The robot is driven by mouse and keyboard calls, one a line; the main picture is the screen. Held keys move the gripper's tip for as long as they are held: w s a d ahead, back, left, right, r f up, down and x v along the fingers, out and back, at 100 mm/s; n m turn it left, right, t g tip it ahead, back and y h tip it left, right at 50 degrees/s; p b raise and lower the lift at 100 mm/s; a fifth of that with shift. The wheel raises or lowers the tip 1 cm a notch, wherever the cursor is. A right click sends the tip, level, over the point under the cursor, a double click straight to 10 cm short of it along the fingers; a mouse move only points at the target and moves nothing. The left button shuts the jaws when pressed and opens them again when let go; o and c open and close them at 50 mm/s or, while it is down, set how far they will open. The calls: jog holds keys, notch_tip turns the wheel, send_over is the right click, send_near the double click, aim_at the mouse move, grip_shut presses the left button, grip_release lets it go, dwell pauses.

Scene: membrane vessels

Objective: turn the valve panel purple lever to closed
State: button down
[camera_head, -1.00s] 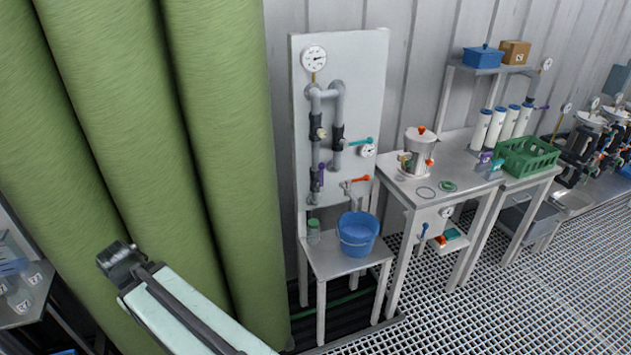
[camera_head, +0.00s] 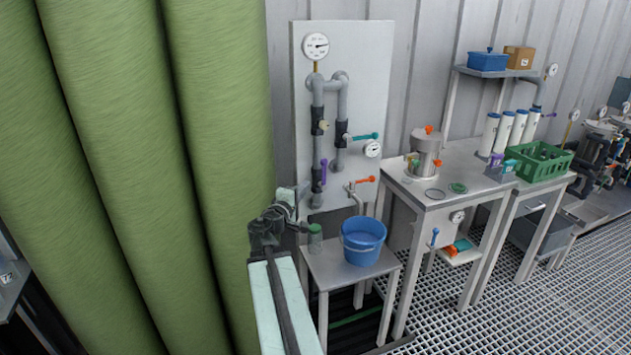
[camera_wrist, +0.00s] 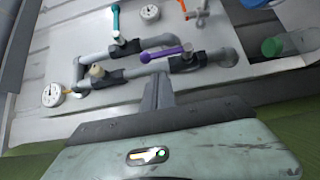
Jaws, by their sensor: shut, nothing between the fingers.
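The purple lever (camera_head: 323,170) is on the lower part of the left grey pipe on the white valve panel (camera_head: 370,85). It stands upright, roughly along the pipe. In the wrist view the purple lever (camera_wrist: 163,55) lies just beyond the fingertips, its free end toward the left. My gripper (camera_wrist: 158,82) is shut and empty, pointing at the lever, with a small gap seeming to remain. In the head view my gripper is just left of the panel's lower part, its fingertips hard to make out.
A teal lever (camera_head: 364,136) and an orange-handled tap (camera_head: 364,181) sit to the right of the purple lever. A blue bucket (camera_head: 362,242) and a green-lidded jar (camera_head: 315,238) stand on the small table below. Large green cylinders (camera_head: 140,160) fill the left side.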

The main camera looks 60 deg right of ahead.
aim_at(324, 175)
jog(key=w+d, duration=0.1)
jog(key=d, duration=0.8)
jog(key=shift+w+d, duration=0.2)
jog(key=shift+d, duration=0.1)
